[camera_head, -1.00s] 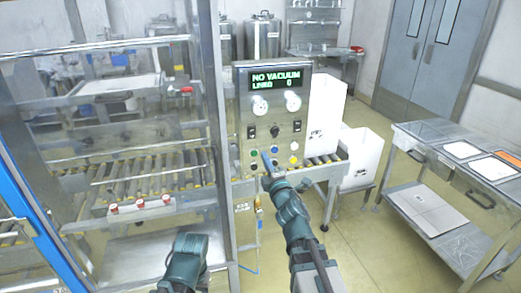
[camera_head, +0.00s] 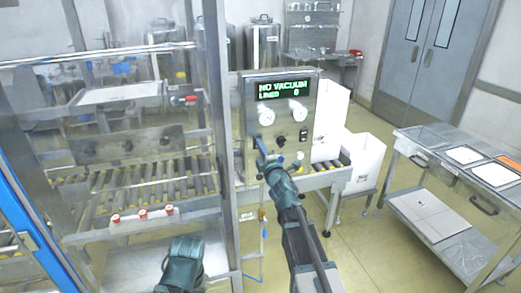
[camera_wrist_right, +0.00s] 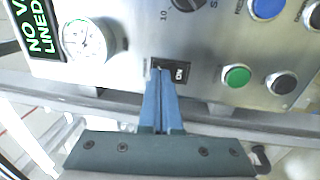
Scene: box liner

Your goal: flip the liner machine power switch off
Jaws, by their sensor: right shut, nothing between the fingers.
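The grey control panel (camera_head: 275,112) of the liner machine stands in the middle of the head view. Its green display (camera_head: 283,90) reads NO VACUUM, LINED 0. My right gripper (camera_head: 261,145) is shut and empty at the panel's lower left, over the area of the black switch, which it hides there. In the right wrist view, its blue fingertips (camera_wrist_right: 161,74) are together over one end of the black rocker switch (camera_wrist_right: 182,73), whose uncovered part reads ON. I cannot tell whether they touch it. My left gripper's fingers do not show.
A gauge (camera_wrist_right: 88,40), a black knob (camera_wrist_right: 187,4), a green button (camera_wrist_right: 236,77) and a black button (camera_wrist_right: 283,83) surround the switch. A second black switch (camera_head: 303,135) sits at the panel's right. A roller conveyor (camera_head: 130,190) is at left, a steel table (camera_head: 440,150) at right.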

